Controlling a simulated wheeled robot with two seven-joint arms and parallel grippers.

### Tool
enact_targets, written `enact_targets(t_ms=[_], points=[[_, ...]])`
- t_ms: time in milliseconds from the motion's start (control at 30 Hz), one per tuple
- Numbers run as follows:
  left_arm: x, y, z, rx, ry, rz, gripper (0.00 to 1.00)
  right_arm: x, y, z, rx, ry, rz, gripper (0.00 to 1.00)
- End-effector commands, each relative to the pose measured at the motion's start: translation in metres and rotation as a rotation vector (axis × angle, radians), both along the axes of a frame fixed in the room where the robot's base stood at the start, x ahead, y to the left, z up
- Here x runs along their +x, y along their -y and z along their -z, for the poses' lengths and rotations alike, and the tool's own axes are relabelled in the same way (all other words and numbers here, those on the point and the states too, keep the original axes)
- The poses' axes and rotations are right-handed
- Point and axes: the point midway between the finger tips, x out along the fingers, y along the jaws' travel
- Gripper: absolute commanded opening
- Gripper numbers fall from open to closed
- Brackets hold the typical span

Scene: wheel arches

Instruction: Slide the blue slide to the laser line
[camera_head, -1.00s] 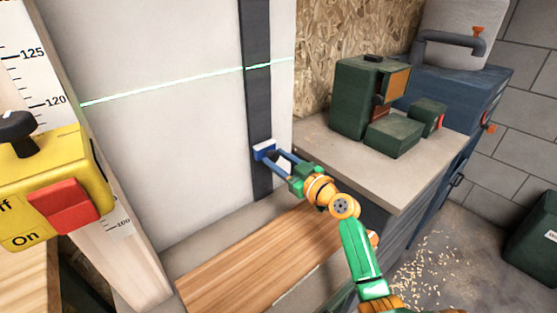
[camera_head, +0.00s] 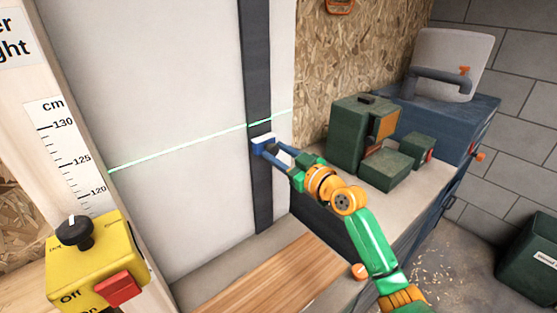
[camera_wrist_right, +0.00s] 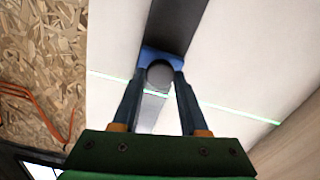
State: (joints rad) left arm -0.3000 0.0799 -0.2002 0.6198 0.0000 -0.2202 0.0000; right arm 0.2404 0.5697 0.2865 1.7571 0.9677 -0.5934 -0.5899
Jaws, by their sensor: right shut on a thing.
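The blue slide (camera_head: 264,144) sits on the dark vertical rail (camera_head: 257,195), a short way below the green laser line (camera_head: 190,146). The line crosses the white panel and the rail and does not touch the slide's body as far as the head view shows. My right gripper (camera_head: 271,153) is shut on the slide's knob. In the right wrist view, the fingers (camera_wrist_right: 158,88) hold the round grey knob (camera_wrist_right: 159,74) in front of the blue plate (camera_wrist_right: 148,54), and the laser line (camera_wrist_right: 235,112) runs close by. My left gripper is not in view.
A yellow switch box (camera_head: 85,258) with a black knob and red switch stands at the lower left, by a centimetre scale (camera_head: 68,150). Green boxes (camera_head: 350,135) stand on the worktop right of the rail. A wooden board (camera_head: 270,280) lies below.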

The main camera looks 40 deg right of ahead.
Motion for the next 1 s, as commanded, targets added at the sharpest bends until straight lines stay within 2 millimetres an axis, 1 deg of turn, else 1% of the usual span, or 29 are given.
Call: enact_targets(t_ms=[33,100,200,367,700,733,767,800,833,1000], points=[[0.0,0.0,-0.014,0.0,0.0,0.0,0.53,0.0,0.0,-0.018,-0.003,0.005,0.001,0.0],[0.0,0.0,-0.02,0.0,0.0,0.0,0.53,0.0,0.001,-0.027,-0.002,0.004,0.001,0.0],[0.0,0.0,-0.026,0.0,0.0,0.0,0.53,0.0,0.0,-0.035,-0.001,0.004,0.001,0.0],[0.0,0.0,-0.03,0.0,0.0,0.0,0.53,0.0,0.0,-0.041,-0.001,0.004,0.001,0.0],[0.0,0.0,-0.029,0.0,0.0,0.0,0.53,0.0,0.0,-0.04,-0.001,0.004,0.001,0.0],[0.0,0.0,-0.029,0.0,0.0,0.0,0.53,0.0,0.0,-0.04,-0.001,0.004,0.001,0.48],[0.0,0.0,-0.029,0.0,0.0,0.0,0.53,0.0,0.0,-0.04,-0.001,0.004,0.001,0.57],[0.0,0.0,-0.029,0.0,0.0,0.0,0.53,0.0,0.0,-0.04,-0.001,0.004,0.001,0.67],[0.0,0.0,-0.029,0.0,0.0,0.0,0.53,0.0,0.0,-0.04,0.0,0.004,0.001,0.74],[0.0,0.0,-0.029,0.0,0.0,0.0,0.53,0.0,0.0,-0.039,0.0,0.002,0.001,0.74]])
